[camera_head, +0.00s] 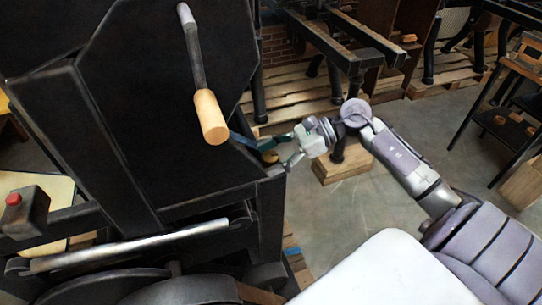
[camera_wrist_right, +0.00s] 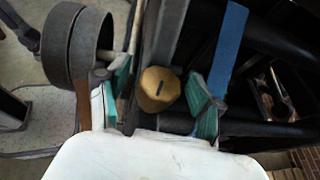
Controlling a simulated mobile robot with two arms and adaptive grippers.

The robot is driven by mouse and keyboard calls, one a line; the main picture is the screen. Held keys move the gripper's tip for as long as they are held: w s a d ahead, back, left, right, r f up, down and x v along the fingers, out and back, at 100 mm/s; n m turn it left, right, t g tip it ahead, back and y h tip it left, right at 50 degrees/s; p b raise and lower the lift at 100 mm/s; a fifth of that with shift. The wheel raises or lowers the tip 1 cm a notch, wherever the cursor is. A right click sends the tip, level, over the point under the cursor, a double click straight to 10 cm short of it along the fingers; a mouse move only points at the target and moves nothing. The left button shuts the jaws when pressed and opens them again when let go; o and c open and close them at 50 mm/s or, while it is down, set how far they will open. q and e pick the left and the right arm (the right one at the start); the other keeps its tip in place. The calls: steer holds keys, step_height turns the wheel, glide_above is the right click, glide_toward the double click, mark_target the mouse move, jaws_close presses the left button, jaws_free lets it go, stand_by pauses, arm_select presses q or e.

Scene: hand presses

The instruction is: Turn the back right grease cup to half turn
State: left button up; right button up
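The brass grease cup (camera_head: 270,157) sits on the near right corner of the black hand press (camera_head: 165,120). In the right wrist view the cup (camera_wrist_right: 158,90) is a rounded brass cap with a dark slot mark on its face. My right gripper (camera_head: 286,149) reaches in from the right at the cup. In the wrist view the teal-padded fingers of my right gripper (camera_wrist_right: 160,83) stand open on either side of the cup. A gap shows at the left finger; the right finger is very close, and contact there is unclear. My left gripper is not in view.
A crank with a wooden handle (camera_head: 210,117) hangs above left of my gripper. A blue strip (camera_wrist_right: 228,50) lies beside the right finger. A red button box (camera_head: 24,209) is at far left. A wooden block (camera_head: 340,165) stands on the floor behind my arm.

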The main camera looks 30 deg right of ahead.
steer(key=shift+d, duration=0.1)
steer(key=v, duration=1.2)
